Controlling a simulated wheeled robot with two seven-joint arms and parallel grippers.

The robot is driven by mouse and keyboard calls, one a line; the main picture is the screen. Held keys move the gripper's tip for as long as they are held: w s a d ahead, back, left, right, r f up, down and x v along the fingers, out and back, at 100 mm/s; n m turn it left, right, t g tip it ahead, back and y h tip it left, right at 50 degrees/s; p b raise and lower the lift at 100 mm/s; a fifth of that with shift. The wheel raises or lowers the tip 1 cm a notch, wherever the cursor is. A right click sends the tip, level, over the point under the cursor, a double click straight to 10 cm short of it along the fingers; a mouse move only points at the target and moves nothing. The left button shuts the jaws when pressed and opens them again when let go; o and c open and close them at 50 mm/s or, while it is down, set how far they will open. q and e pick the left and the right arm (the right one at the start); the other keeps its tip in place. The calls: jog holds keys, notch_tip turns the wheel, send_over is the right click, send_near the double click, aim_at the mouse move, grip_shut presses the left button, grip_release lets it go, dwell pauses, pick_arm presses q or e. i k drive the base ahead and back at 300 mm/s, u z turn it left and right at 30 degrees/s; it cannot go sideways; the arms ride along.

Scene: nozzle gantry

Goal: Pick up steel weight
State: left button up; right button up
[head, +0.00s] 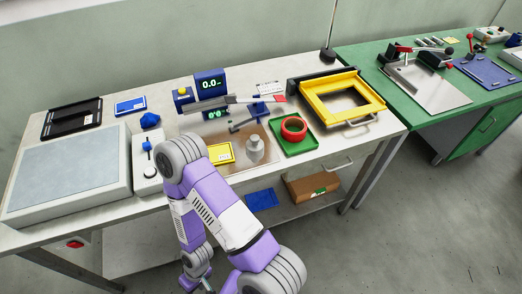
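The steel weight (255,149) is a silver-grey cylinder with a narrower knob on top. It stands upright on a brown mat (268,135) near the front edge of the grey bench, left of a green tray (299,146). Nothing holds it. One of my purple and white arms rises from the bottom of the head view, with its bend just left of the weight, over the bench's front edge. I see no gripper fingers of either arm in the picture.
A yellow label block (220,153) lies left of the weight. A red ring (293,128) sits in the green tray. Behind are a digital display unit (210,86) and a red-tipped bar (245,100). A yellow frame (372,110) stands at the right.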

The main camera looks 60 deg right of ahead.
aim_at(254, 146)
jog(key=k, duration=0.7)
jog(key=z, duration=1)
jog(key=i, duration=0.5)
